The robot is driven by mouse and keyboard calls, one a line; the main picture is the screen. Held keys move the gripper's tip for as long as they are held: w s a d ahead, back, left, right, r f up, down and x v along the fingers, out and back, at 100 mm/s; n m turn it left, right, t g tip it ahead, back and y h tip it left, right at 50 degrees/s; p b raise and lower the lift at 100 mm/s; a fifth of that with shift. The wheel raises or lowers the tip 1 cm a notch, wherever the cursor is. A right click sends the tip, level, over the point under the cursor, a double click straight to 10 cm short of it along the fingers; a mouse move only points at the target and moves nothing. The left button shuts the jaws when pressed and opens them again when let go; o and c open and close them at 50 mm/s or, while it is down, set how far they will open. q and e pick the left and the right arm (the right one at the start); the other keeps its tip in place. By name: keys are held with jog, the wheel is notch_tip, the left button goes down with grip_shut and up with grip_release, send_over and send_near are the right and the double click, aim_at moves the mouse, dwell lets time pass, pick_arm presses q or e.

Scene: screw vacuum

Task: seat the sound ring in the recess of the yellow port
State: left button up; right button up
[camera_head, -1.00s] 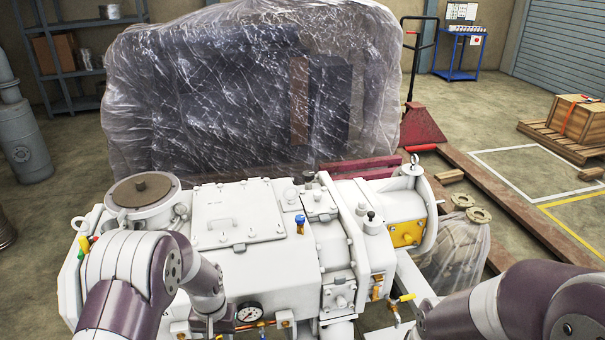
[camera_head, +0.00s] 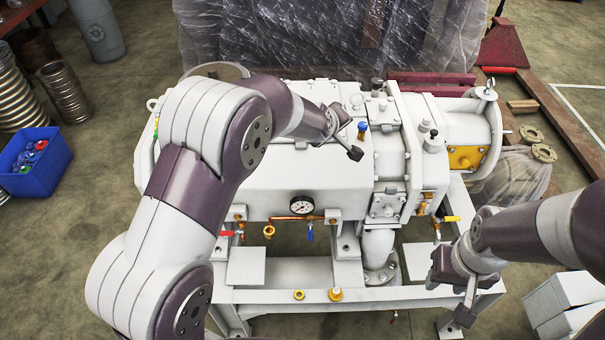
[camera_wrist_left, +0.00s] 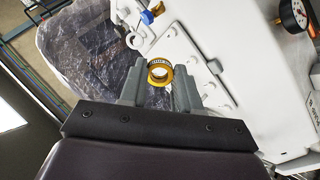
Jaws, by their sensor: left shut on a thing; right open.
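My left gripper (camera_head: 346,136) is over the top of the white pump (camera_head: 320,180), seen from the side in the head view. In the left wrist view its fingers (camera_wrist_left: 160,88) are shut on a yellow ring (camera_wrist_left: 160,72) with dark marks on its inner face. I cannot tell from the marks whether it is the sound ring. A small yellow round fitting (camera_head: 269,231) hangs below the pump's front pipe. I cannot tell whether it is the yellow port. My right gripper (camera_head: 461,300) is open and empty near the frame's right front.
Two small yellow round parts, left (camera_head: 299,295) and right (camera_head: 335,294), are at the frame's front beam. A pressure gauge (camera_head: 302,204) and valve handles stick out at the pump's front. A blue bin (camera_head: 33,162) stands on the floor at left.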

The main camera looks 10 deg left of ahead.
pick_arm(q)
jog(key=s+d+r+n+t+y, duration=0.2)
jog(key=r+n+t, duration=0.3)
jog(key=r+n, duration=0.9)
jog(key=s+d+r+n+t+y, duration=0.25)
jog(key=r+n+t, duration=0.3)
jog(key=r, duration=1.55)
jog(key=s+a+r+n+g+y+p, duration=0.1)
jog(key=s+a+r+n+y, duration=0.4)
jog(key=n, duration=0.4)
jog(key=s+a+r+n+g+y, duration=0.2)
jog(key=s+r+n+y, duration=0.4)
jog(key=n, duration=0.3)
jog(key=s+a+n+g+y, duration=0.1)
jog(key=s+a+n+g, duration=0.6)
jog(key=s+n, duration=0.5)
jog(key=shift+s+a, duration=0.2)
